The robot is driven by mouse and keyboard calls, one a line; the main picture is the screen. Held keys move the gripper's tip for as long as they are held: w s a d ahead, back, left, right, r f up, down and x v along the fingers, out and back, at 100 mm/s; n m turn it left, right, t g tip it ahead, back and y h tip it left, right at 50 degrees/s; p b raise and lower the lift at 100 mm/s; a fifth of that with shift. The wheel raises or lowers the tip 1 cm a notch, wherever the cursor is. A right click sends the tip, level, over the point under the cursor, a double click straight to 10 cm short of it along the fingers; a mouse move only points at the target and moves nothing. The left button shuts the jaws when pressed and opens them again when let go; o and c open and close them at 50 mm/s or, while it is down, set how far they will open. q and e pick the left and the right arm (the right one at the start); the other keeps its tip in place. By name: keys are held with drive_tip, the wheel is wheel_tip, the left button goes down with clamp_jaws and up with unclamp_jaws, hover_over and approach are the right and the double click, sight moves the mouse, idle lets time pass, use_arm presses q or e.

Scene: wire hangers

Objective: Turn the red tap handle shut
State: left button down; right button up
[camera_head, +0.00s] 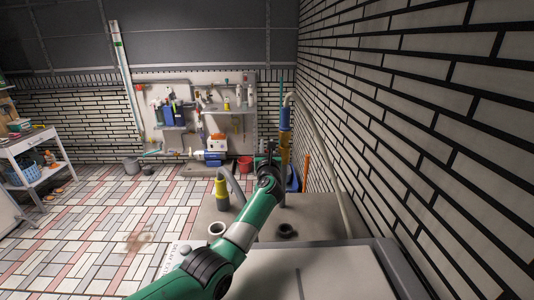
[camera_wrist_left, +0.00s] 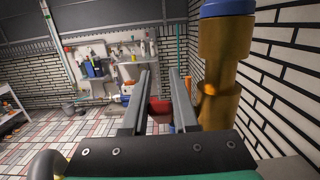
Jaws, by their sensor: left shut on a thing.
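My left gripper (camera_head: 267,152) is beside the upright pipe (camera_head: 285,142), which is yellow-brown with a blue section. In the left wrist view the brass-coloured pipe (camera_wrist_left: 219,85) stands close to the right of the fingers. The two long grey fingers of my left gripper (camera_wrist_left: 164,85) point away from the camera. A red piece (camera_wrist_left: 159,109), which looks like the tap handle, shows between them, and the gripper is shut on it. Its lower part and exact angle are hard to make out. My right gripper is in neither view.
A brick wall (camera_head: 430,110) runs close along the right. A yellow-topped fitting (camera_head: 221,188) and open pipe ends (camera_head: 217,229) stand on the grey slab below my arm. The tiled floor at left is mostly clear.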

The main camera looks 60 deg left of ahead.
use_arm(q)
drive_tip(key=shift+f, duration=0.1)
drive_tip(key=c, duration=1)
unclamp_jaws()
drive_tip(key=shift+o, duration=0.2)
wheel_tip(320, 180, up, 5)
drive_tip(key=p, duration=0.3)
drive_tip(key=shift+s+d+f, duration=0.1)
drive_tip(key=shift+d+f, duration=0.05)
drive_tip(key=shift+f, duration=0.05)
drive_tip(key=d+r+p, duration=0.1)
drive_tip(key=s+d+r+p, duration=0.1)
drive_tip(key=r+p, duration=0.1)
drive_tip(key=s+d+r+p, duration=0.1)
drive_tip(key=p, duration=0.1)
drive_tip(key=shift+s+r, duration=0.2)
drive_tip(key=shift+r, duration=0.1)
drive_tip(key=s+d+r+p, duration=0.3)
drive_tip(key=s+d+p, duration=0.2)
drive_tip(key=d, duration=0.3)
drive_tip(key=shift+s+r, duration=0.4)
drive_tip(key=shift+s, duration=0.05)
